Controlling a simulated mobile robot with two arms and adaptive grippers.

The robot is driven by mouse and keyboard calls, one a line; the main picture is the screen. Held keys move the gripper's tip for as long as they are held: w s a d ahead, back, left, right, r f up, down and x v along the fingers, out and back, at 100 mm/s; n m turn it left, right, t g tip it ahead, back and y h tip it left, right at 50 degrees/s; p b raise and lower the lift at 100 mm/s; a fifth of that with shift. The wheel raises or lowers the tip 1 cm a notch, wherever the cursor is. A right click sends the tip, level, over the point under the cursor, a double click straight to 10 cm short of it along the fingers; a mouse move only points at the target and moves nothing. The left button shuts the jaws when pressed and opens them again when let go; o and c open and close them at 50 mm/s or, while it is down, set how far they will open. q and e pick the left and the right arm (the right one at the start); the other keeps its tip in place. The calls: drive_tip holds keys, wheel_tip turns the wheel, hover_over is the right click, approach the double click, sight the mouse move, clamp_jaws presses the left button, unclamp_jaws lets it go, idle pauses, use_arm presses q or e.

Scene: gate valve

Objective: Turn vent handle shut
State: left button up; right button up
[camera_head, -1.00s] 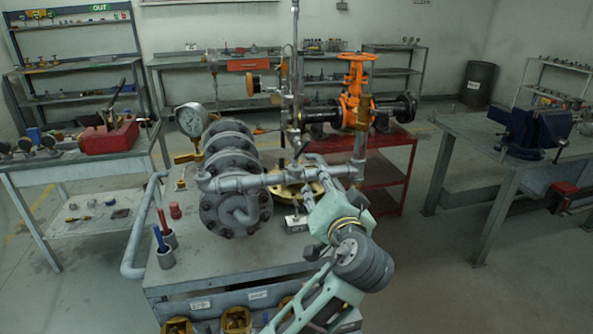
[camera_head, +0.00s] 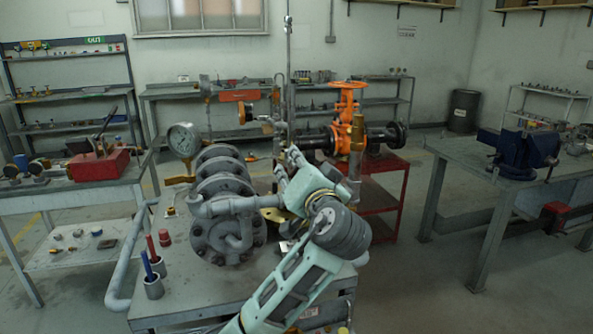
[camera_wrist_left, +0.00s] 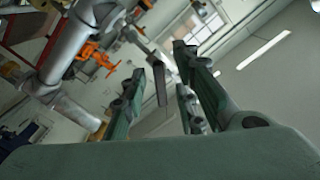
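My left gripper (camera_head: 289,166) is at the upright pipe assembly (camera_head: 291,88) behind the grey flanged valve body (camera_head: 222,215); my forearm hides part of the pipework. In the left wrist view its green fingers (camera_wrist_left: 160,68) are apart. A narrow dark grey bar (camera_wrist_left: 160,83) shows in the gap between them, apparently the vent handle; I cannot tell whether a finger touches it. The handle is too small and covered to make out in the head view. My right gripper is not in view.
A pressure gauge (camera_head: 183,140) stands left of the flanges. An orange valve (camera_head: 346,115) is on a red stand (camera_head: 385,200) behind. Cups (camera_head: 153,287) with red and blue tools stand on the bench. A blue vise (camera_head: 520,152) sits on the right table.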

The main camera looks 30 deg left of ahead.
use_arm(q)
clamp_jaws()
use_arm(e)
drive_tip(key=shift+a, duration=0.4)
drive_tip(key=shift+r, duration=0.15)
use_arm(q)
drive_tip(key=shift+r+m+p, duration=0.2)
drive_tip(key=shift+m+p, duration=0.5)
drive_tip(key=shift+p, duration=0.25)
drive_tip(key=m+p, duration=0.6)
drive_tip(key=p, duration=0.2)
drive_tip(key=shift+m, duration=0.3)
drive_tip(key=m+p, duration=0.2)
drive_tip(key=shift+p, duration=0.35)
drive_tip(key=shift+f+m, duration=0.15)
drive_tip(key=shift+m, duration=0.15)
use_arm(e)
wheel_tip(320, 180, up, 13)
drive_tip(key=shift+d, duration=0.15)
